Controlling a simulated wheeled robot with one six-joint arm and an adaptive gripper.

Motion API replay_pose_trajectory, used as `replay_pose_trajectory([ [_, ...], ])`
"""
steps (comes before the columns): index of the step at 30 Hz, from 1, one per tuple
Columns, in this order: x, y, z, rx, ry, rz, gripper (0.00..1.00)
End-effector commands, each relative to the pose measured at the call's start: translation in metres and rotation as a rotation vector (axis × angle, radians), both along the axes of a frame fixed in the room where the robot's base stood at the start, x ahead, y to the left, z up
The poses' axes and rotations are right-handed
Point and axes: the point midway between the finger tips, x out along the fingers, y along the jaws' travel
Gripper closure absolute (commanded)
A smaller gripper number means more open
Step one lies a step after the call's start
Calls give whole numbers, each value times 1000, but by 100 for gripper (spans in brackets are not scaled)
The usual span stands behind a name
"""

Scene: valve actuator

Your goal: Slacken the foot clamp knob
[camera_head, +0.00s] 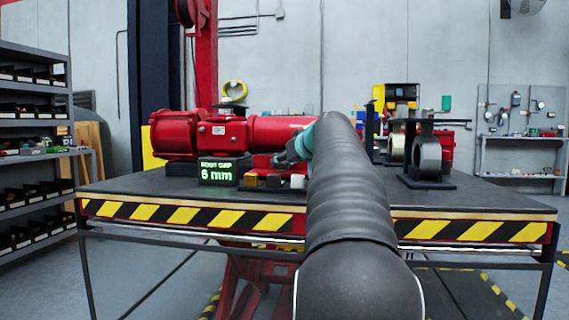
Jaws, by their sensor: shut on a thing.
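The red valve actuator (222,133) lies along the table, left of my arm. My gripper (281,159) is at its lower right side, low over the table. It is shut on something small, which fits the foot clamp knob. The knob is too small and too covered by the fingers to make out. A black display (217,172) in front of the actuator reads "BOOT GAP" or similar and "6 mm" in green. My arm hides the actuator's right end.
The dark table (130,186) has a yellow-black striped front edge. Small blocks (273,181) sit just below my gripper. A dark stand with a grey ring (427,157) is right of my arm. The table's left and right front corners are bare.

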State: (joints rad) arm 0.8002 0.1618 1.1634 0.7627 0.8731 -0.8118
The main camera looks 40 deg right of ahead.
Motion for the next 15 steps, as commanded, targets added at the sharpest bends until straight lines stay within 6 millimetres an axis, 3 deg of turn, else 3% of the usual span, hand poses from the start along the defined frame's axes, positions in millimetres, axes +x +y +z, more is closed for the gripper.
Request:
replay_pose_trajectory([
  [5,0,-1,-3,2,6,0,89],
  [6,0,-1,-3,2,6,0,47],
  [8,0,-1,-3,2,5,0,32],
  [15,0,0,-1,1,3,0,29],
])
